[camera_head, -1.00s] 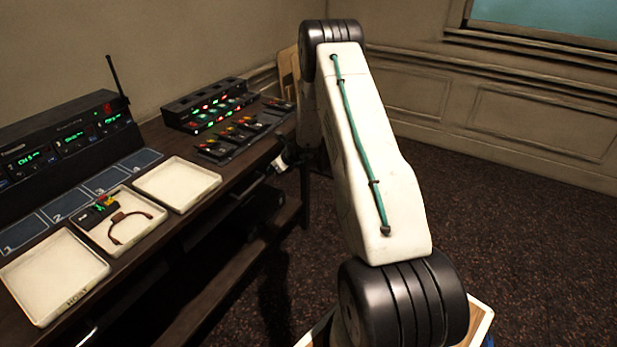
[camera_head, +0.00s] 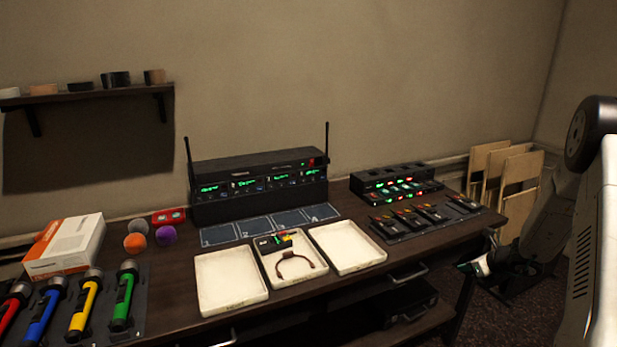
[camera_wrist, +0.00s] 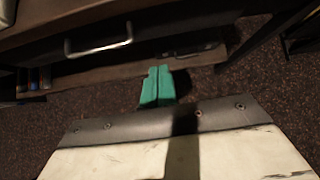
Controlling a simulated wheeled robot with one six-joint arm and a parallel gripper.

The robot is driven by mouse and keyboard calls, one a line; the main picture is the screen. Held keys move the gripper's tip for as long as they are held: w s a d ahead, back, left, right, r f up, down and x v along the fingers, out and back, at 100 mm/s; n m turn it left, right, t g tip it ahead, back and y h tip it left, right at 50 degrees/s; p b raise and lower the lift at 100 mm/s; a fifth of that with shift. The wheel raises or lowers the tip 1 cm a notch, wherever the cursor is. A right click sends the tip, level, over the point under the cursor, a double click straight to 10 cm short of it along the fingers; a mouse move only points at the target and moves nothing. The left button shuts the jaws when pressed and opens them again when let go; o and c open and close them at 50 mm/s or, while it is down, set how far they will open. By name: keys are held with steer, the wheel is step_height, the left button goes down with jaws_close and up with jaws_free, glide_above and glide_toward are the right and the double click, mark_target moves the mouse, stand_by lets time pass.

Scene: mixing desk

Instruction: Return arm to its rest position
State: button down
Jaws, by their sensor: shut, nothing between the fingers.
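My gripper (camera_head: 473,268) is by the desk's right end in the head view, beside its front edge and apart from it. In the wrist view my gripper (camera_wrist: 158,86) shows two green fingertips close together, with nothing between them. They point toward the desk's drawer front and lower shelf. My white arm link fills the right edge of the head view.
The desk (camera_head: 365,287) holds three white trays; the middle tray (camera_head: 318,284) has a small pack and a brown headband in it. A receiver rack (camera_head: 258,185), a charger (camera_head: 395,184) and colored microphones (camera_head: 84,300) stand around them. Dark floor lies right of the desk.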

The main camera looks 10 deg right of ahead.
steer(key=s+a+r+n+g+y, duration=0.2)
steer(key=s+a+r+n, duration=0.3)
steer(key=a+n, duration=0.15)
steer(key=s+a+r+n+g+y, duration=0.1)
steer(key=s+a+r+n+g, duration=0.1)
steer(key=s+a+r+n, duration=0.45)
steer(key=s+a+r+n+g+y, duration=0.25)
steer(key=a+n, duration=0.25)
steer(key=a, duration=0.4)
steer(key=s+a+r+n+h, duration=0.4)
steer(key=s+r+n, duration=0.3)
steer(key=s, duration=0.5)
steer(key=s+a+r+n+h, duration=0.4)
steer(key=s+a+r+n, duration=0.3)
steer(key=s, duration=0.5)
steer(key=shift+s+a+r+n+g, duration=0.2)
steer(key=shift+r+n+g, duration=0.15)
steer(key=shift+r, duration=0.95)
steer(key=shift+w, duration=0.1)
